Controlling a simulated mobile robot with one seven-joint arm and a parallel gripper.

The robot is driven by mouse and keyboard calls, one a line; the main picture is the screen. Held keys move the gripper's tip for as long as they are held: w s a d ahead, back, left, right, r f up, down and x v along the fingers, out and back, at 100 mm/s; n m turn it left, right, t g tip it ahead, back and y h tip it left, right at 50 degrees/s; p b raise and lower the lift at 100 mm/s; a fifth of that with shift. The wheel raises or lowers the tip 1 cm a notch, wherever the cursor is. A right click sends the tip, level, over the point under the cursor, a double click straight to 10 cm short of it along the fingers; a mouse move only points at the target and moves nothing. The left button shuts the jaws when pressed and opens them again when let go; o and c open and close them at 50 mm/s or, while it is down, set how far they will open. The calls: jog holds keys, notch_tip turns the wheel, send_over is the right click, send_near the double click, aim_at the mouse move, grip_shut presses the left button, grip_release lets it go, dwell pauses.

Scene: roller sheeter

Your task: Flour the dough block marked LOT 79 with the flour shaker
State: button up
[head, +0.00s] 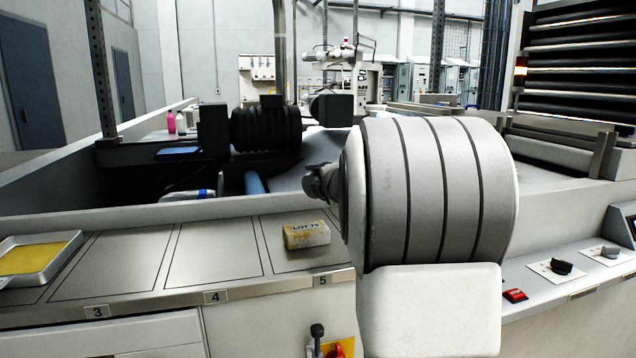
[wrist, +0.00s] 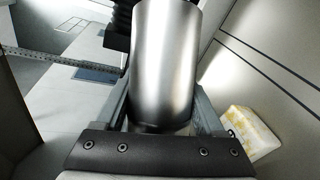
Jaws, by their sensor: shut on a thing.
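The dough block (head: 307,236) lies on the bay marked 5 of the steel counter in the head view. It is pale yellow, and the dark print on its top seems to read LOT 79. A pale yellowish block at the right of the wrist view (wrist: 252,132) looks like the same block. My gripper (wrist: 164,112) is shut on a plain silver cylinder, the flour shaker (wrist: 165,55), with one finger on each side. The block is beside and apart from the shaker. My arm hides much of the counter's right side.
A metal tray (head: 38,258) with a yellow layer stands at the counter's left end. Bays 3 and 4 look empty. A raised wall (head: 130,215) runs behind the bays. Knobs and a red switch (head: 514,295) are on the right panel.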

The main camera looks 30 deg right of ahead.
jog(key=shift+s+a, duration=0.2)
jog(key=shift+a, duration=0.5)
